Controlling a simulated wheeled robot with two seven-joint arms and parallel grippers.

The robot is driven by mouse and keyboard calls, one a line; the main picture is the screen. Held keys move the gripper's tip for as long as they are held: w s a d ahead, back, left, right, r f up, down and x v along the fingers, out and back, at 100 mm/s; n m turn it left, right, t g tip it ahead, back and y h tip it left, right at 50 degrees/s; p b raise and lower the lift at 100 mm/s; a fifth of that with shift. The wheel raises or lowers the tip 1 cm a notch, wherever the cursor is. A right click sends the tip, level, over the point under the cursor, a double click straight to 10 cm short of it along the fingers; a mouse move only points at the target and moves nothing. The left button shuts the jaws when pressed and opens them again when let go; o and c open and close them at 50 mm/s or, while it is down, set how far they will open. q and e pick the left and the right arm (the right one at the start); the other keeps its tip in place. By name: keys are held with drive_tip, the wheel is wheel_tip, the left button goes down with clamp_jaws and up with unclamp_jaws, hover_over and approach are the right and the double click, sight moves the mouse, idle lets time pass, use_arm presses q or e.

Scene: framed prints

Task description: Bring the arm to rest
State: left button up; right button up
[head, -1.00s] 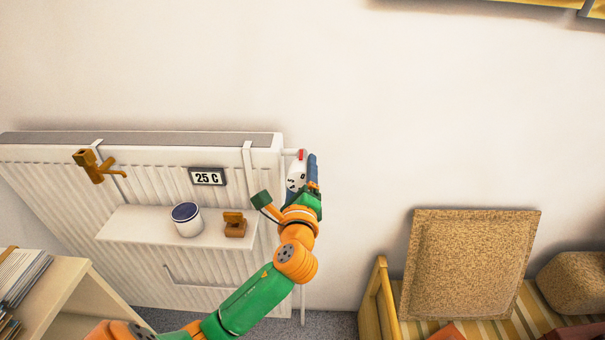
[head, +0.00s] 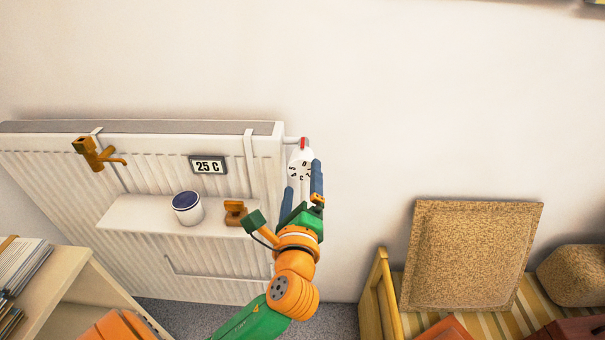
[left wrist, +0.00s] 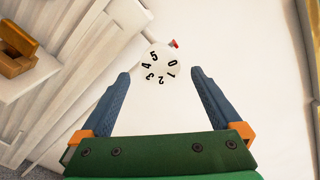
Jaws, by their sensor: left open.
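My left arm, orange and green, reaches up from the bottom of the head view. My left gripper (head: 303,180) is open, with two blue fingers pointing at a white radiator valve knob (head: 300,164). The knob has black numbers and a red marker at its top end. In the left wrist view, the knob (left wrist: 161,66) sits beyond the fingertips of my left gripper (left wrist: 158,73), with clear space between it and both fingers. Nothing is between the fingers. My right gripper is not in view.
A white radiator (head: 150,275) carries a shelf (head: 140,218) with a white pot (head: 187,208) and a small wooden item (head: 235,212). A brass tap (head: 95,154) and a "25 C" display (head: 208,165) are above. A bookcase (head: 75,275) stands left, a cushioned bench (head: 385,300) right.

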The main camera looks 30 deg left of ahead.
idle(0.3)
use_arm(q)
drive_tip(key=shift+f, duration=0.15)
drive_tip(key=s+d+f+n+g+h, duration=0.1)
drive_tip(key=s+f+n+g+h, duration=0.3)
drive_tip(key=f, duration=0.5)
drive_tip(key=s+d+f+n+g+h, duration=0.2)
drive_tip(key=s+f+n+g, duration=0.15)
drive_tip(key=f+n, duration=0.35)
drive_tip(key=s+d+f+n+g+h, duration=0.5)
drive_tip(key=s+f, duration=0.3)
drive_tip(key=s, duration=0.3)
wheel_tip(320, 180, down, 17)
drive_tip(key=s+y, duration=0.1)
drive_tip(key=s, duration=0.2)
drive_tip(key=s+a+f+g, duration=0.1)
drive_tip(key=s+f, duration=0.9)
drive_tip(key=s, duration=0.1)
drive_tip(key=shift+s+a+g, duration=0.15)
drive_tip(key=shift+a+g, duration=0.2)
